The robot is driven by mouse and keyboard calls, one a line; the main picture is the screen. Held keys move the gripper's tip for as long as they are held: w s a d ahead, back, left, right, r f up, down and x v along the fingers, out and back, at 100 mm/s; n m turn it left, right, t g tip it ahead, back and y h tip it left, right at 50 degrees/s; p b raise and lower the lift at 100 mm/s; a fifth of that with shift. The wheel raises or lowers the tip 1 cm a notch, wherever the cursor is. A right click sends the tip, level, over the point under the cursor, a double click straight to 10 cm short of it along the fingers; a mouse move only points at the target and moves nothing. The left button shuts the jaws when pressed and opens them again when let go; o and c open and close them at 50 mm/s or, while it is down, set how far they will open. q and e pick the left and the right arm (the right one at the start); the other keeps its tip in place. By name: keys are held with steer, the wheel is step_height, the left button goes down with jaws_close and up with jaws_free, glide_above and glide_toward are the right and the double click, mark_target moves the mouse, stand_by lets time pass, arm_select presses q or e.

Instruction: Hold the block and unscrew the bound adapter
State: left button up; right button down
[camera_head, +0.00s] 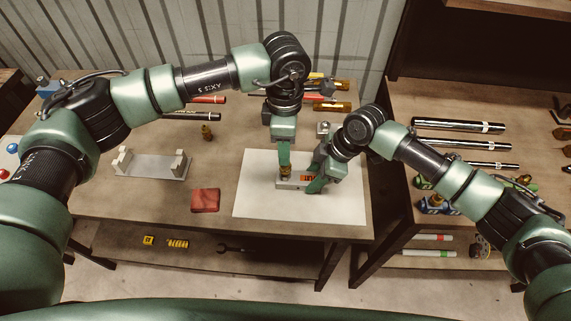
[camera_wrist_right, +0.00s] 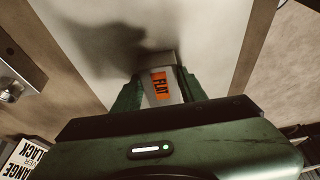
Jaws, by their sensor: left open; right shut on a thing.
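The block (camera_head: 294,184) is a light grey piece with an orange label, lying on the white sheet. In the right wrist view the block (camera_wrist_right: 178,83) shows its orange label reading "FLAT". My right gripper (camera_head: 315,182) is shut on the block at its right end; it also shows in the right wrist view (camera_wrist_right: 160,95). The brass adapter (camera_head: 285,171) stands upright at the block's left end. My left gripper (camera_head: 284,160) is open and points down right over the adapter. Its fingers partly hide the adapter, and I cannot tell whether they touch it.
A white sheet (camera_head: 258,202) covers the table's right part. A red cloth-like item (camera_head: 205,200) and a grey cradle (camera_head: 150,166) lie to the left. A small brass fitting (camera_head: 207,132) stands behind.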

mark_target(297, 180)
arm_select(q)
steer(key=shift+f, duration=4.3)
jaws_close()
